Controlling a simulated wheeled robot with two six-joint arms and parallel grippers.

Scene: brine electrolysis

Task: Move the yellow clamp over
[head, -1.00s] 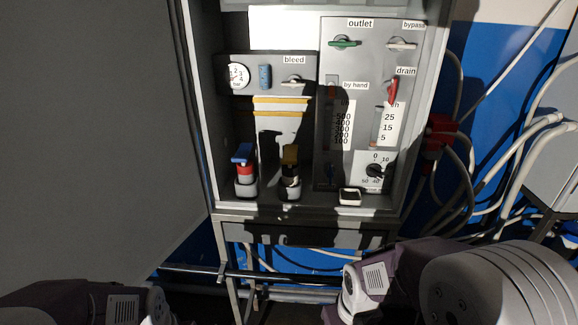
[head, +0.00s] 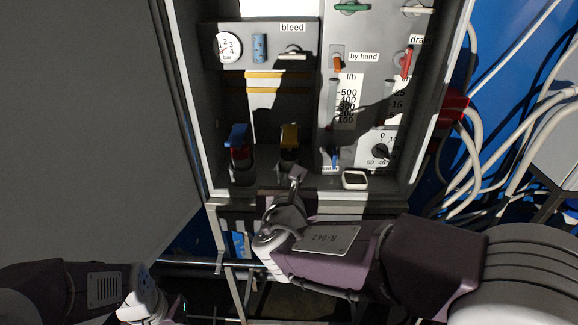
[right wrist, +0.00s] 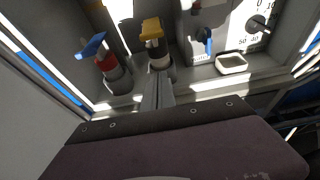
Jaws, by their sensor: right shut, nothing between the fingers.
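The yellow clamp (head: 289,136) sits on top of a dark upright fitting at the bottom of the open cabinet; it also shows in the right wrist view (right wrist: 152,30). My right gripper (head: 297,172) is just in front of and below the clamp, shut and empty. In the right wrist view its closed fingers (right wrist: 158,82) point at the base of the clamp's fitting; I cannot tell whether they touch it. My left arm shows at the lower left of the head view, but its fingers are not visible.
A blue clamp (head: 237,136) on a red fitting stands left of the yellow one. A white-rimmed small dish (head: 355,180) lies to the right on the cabinet floor. A dial (head: 381,151) and flow scales are on the right panel. Cables hang outside at the right.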

